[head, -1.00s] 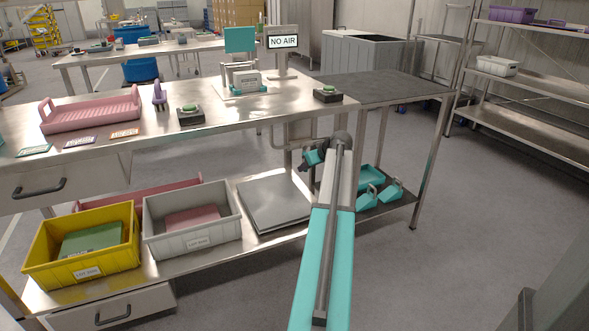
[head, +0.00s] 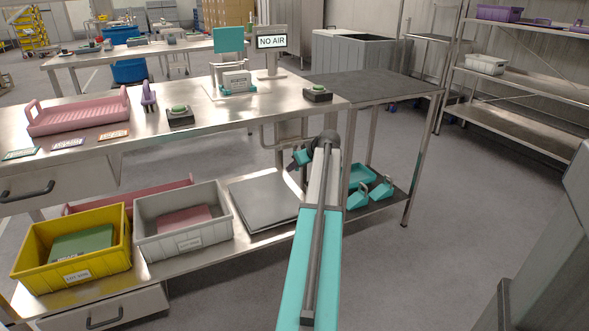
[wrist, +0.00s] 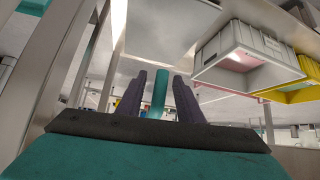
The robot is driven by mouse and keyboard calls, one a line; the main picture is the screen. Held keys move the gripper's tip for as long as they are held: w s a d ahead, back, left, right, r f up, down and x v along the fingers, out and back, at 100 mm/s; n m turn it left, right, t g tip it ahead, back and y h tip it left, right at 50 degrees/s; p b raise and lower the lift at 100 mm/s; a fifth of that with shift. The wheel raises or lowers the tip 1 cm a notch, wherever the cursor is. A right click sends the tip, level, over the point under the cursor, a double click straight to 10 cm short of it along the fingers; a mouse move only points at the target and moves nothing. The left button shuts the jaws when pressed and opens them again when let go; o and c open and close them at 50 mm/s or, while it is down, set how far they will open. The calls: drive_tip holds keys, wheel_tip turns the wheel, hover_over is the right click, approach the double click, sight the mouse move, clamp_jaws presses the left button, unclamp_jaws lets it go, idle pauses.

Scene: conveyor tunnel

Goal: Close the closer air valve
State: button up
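My gripper (wrist: 163,98) shows in the wrist view with its two dark purple fingers apart. An upright teal bar (wrist: 160,88) stands between them; I cannot tell whether the fingers touch it, or whether it is a valve handle. In the head view my gripper (head: 293,166) is small and partly hidden behind my arm, beside the bench's right end and below its top. A metal pipe (head: 265,136) runs near it under the bench edge. No air valve can be made out clearly. A sign (head: 272,41) on the bench reads "NO AIR".
A yellow crate (head: 110,262) and a grey crate (head: 151,248) sit on the lower shelf, left of my arm. Teal parts (head: 382,189) lie on the shelf at right. Bench legs and posts stand close to my gripper.

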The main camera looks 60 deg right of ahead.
drive_tip(key=p+v, duration=0.2)
drive_tip(key=v, duration=1.2)
drive_tip(key=shift+p, duration=0.4)
